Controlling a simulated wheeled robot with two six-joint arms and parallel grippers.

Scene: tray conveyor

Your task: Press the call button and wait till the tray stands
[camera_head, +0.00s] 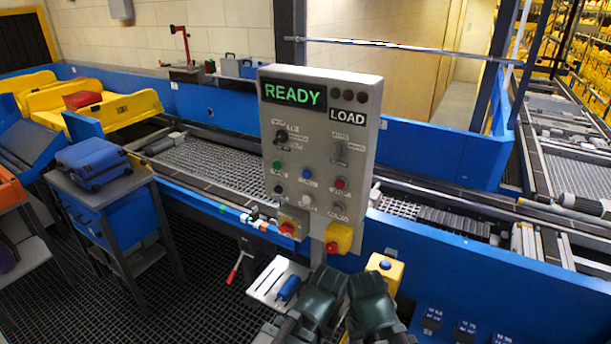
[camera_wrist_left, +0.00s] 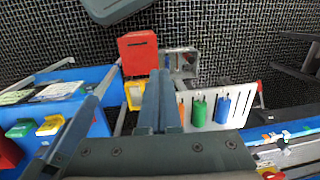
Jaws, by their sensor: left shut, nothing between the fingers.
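A yellow box with a blue button (camera_head: 386,265) stands just right of my grippers in the head view. A grey control panel (camera_head: 268,130) rises in front of the conveyor; its display (camera_head: 292,94) reads READY in green. It carries knobs, several small buttons, and a red button on a yellow housing (camera_head: 339,239). My left gripper (camera_head: 327,272) is low in front of the panel; the left wrist view shows its fingers (camera_wrist_left: 160,80) together and empty. My right gripper (camera_head: 364,275) is beside it, its fingertips unclear. Yellow trays (camera_head: 135,107) are at the left; a red case (camera_head: 83,99) is there.
The conveyor belt (camera_head: 215,165) behind the panel looks empty where visible. A blue case (camera_head: 92,160) lies on a blue stand at the left. A white plate with a blue object (camera_head: 288,287) is left of my grippers. Blue conveyor walls (camera_head: 480,290) bound the right.

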